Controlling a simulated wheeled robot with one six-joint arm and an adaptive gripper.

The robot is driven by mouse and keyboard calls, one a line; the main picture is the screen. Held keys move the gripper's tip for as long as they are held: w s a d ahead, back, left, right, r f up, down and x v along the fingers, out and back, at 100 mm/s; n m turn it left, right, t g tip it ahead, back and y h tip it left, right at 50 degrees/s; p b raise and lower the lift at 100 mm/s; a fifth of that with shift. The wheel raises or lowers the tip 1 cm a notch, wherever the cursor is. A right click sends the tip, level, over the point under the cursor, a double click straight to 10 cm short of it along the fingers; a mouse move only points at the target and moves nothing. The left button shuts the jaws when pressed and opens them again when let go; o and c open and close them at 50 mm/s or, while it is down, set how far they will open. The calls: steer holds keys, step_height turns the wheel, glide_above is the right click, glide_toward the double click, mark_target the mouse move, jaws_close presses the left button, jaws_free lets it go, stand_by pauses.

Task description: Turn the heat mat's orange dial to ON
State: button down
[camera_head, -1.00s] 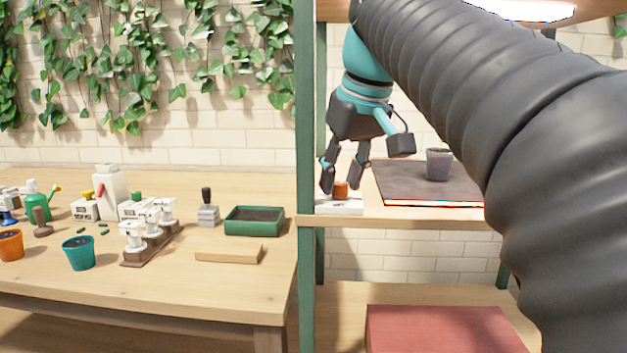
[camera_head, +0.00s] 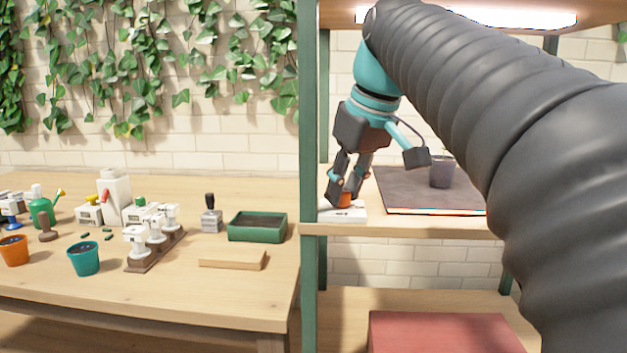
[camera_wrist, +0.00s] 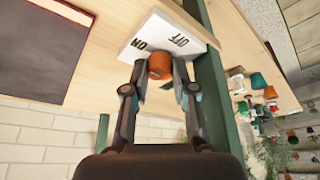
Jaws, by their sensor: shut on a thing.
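The orange dial (camera_head: 344,200) stands on a white control box (camera_head: 350,214) at the left end of the shelf. My gripper (camera_head: 345,196) points down at it, with its fingers shut on the dial's sides. In the wrist view the dial (camera_wrist: 160,66) sits between the two fingertips (camera_wrist: 158,82). The box (camera_wrist: 148,36) there carries the printed words ON and OFF. The dial's pointer is not visible, so its setting cannot be told. The dark heat mat (camera_head: 400,186) lies to the right of the box, with a glowing orange front edge.
A small grey pot (camera_head: 442,172) stands on the mat. A green shelf post (camera_head: 308,150) rises close to the left of the box. A workbench (camera_head: 190,297) with pots, bottles and a green tray (camera_head: 257,227) is further left. A red box (camera_head: 440,332) lies below the shelf.

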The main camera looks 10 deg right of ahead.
steer(key=shift+n, duration=0.5)
steer(key=c, duration=1.2)
jaws_free()
steer(key=shift+s+d+r, duration=0.1)
steer(key=shift+s+r, duration=0.05)
steer(key=shift+r, duration=0.35)
steer(key=v, duration=0.4)
steer(key=s+d, duration=0.2)
steer(key=s, duration=0.1)
steer(key=s+d, duration=0.1)
steer(key=s, duration=0.3)
steer(key=s+d, duration=0.2)
steer(key=s, duration=0.1)
steer(key=shift+s+d, duration=0.3)
steer(key=shift+d, duration=0.05)
